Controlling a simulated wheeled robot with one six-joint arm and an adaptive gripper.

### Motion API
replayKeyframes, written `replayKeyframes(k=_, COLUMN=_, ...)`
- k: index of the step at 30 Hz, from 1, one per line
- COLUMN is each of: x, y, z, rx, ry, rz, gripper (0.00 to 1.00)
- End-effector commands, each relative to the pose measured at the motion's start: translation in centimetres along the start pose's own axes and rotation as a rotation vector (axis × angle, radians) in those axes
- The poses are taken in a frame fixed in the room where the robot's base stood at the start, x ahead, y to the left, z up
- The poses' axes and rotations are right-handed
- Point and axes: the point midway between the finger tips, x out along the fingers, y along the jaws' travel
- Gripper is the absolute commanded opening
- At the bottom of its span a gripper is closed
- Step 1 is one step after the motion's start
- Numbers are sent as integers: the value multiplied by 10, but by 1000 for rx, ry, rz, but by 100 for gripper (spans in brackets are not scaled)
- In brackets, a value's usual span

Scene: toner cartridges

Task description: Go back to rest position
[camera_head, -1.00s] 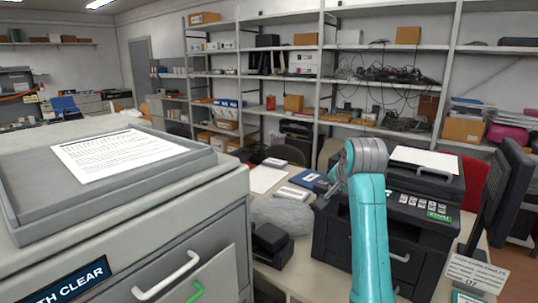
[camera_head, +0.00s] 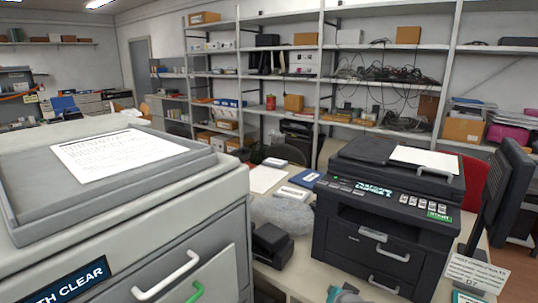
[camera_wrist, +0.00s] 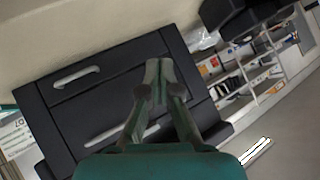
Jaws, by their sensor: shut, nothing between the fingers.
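My gripper (camera_wrist: 158,68) shows in the wrist view with its two fingers together and nothing between them. It is in front of the dark front of the black printer (camera_wrist: 85,110); I cannot tell how far off. The printer stands on the desk with a white sheet on top.
A large grey machine (camera_head: 215,200) with a paper sheet fills the left. A monitor (camera_head: 497,195) stands at the right. A dark tape-dispenser-like object (camera_head: 270,242) sits left of the printer. Shelves (camera_head: 280,80) line the back wall.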

Motion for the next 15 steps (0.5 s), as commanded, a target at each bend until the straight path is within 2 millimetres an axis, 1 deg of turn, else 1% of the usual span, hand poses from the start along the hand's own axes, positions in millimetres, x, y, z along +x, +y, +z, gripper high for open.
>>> replayKeyframes(k=1, x=-2, y=13, z=21, rx=-13, ry=2, rz=-1, gripper=0)
replayKeyframes(k=3, x=-7, y=26, z=44, rx=-35, ry=13, rz=-8, gripper=0)
replayKeyframes(k=8, x=-24, y=56, z=92, rx=-82, ry=39, rz=-23, gripper=0)
replayKeyframes(k=9, x=-30, y=63, z=104, rx=-95, ry=46, rz=-26, gripper=0)
replayKeyframes(k=11, x=-39, y=74, z=121, rx=-112, ry=56, rz=-31, gripper=0)
replayKeyframes(k=15, x=-64, y=96, z=158, rx=-154, ry=81, rz=-42, gripper=0)
